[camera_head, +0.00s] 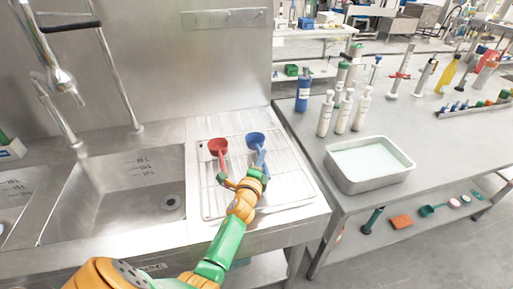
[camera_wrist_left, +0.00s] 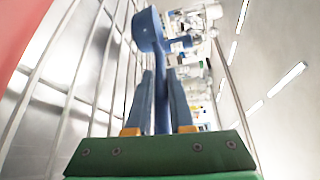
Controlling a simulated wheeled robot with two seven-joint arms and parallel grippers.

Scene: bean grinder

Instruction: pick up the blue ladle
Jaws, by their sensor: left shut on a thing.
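The blue ladle (camera_head: 256,140) is at the drying rack (camera_head: 292,190) beside the sink, its cup up and its handle running down to my left gripper (camera_head: 244,182). In the left wrist view the ladle (camera_wrist_left: 150,35) stands between the two fingers of the left gripper (camera_wrist_left: 162,100), which are shut on its handle. I cannot tell whether the ladle still touches the rack. A red ladle (camera_head: 218,147) is just left of the blue one, close to the gripper. My right gripper is not in view.
The steel sink (camera_head: 110,195) with a tall faucet (camera_head: 60,80) is to the left. A metal tray of pale liquid (camera_head: 330,172) stands on the table to the right, with several bottles (camera_head: 342,112) behind it. The steel wall (camera_head: 160,60) closes off the back.

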